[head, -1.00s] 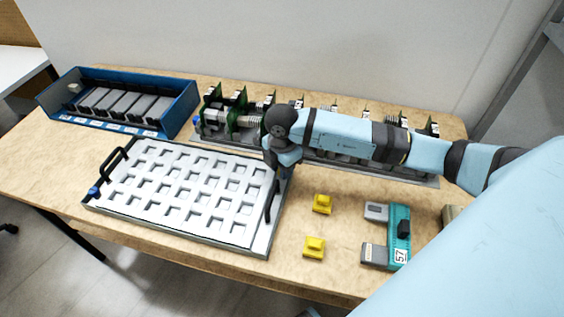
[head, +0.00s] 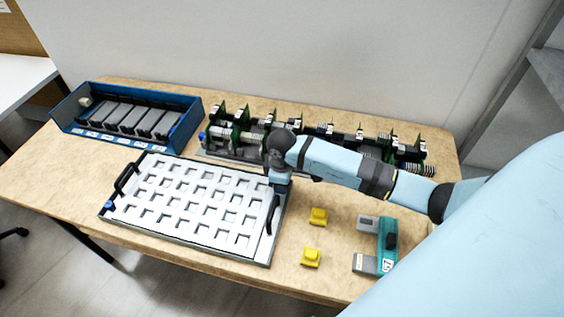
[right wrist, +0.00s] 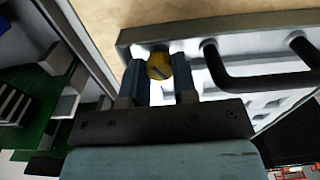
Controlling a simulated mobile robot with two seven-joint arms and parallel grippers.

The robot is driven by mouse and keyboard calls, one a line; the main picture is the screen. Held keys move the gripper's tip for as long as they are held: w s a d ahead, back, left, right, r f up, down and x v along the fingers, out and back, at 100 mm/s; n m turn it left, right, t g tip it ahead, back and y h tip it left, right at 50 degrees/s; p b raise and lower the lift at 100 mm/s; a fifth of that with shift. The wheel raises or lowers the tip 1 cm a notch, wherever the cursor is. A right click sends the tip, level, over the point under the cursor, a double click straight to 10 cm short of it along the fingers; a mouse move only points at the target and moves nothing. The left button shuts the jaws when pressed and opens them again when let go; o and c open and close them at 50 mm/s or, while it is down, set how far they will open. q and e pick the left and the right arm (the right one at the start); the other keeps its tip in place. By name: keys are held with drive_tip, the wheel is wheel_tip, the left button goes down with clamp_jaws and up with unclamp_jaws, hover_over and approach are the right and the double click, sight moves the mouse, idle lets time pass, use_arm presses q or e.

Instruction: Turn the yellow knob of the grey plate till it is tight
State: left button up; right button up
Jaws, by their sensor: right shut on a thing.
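The grey plate (head: 226,250) lies on the table with a pale grid of square pockets and a black handle at each short end. My right gripper (head: 280,186) is at its far right corner. In the right wrist view, the yellow knob (right wrist: 160,66) sits between the two fingers of the right gripper (right wrist: 160,72), which is shut on it. The knob's round face has a dark slot across it. The plate's edge (right wrist: 190,30) and one handle show beside it. The knob is hidden in the head view. My left gripper is not in view.
A row of green circuit boards with metal parts (head: 240,132) stands behind the plate. A blue bin (head: 185,132) of dark blocks is at the back left. Two yellow pieces (head: 318,216) and a teal device (head: 387,245) lie to the right. The front strip of table is clear.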

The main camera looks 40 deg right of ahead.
drive_tip(key=shift+w+r+m+p, duration=0.15)
drive_tip(key=shift+r+m+p, duration=0.35)
drive_tip(key=shift+r, duration=0.05)
drive_tip(key=m+p, duration=0.2)
drive_tip(key=shift+p, duration=0.4)
drive_tip(key=shift+w+f+m+p, duration=0.1)
drive_tip(key=shift+f+m+p, duration=0.15)
drive_tip(key=shift+m+p, duration=0.5)
drive_tip(key=shift+d, duration=0.1)
drive_tip(key=o, duration=0.7)
drive_tip(key=shift+c, duration=0.2)
drive_tip(key=shift+f, duration=0.1)
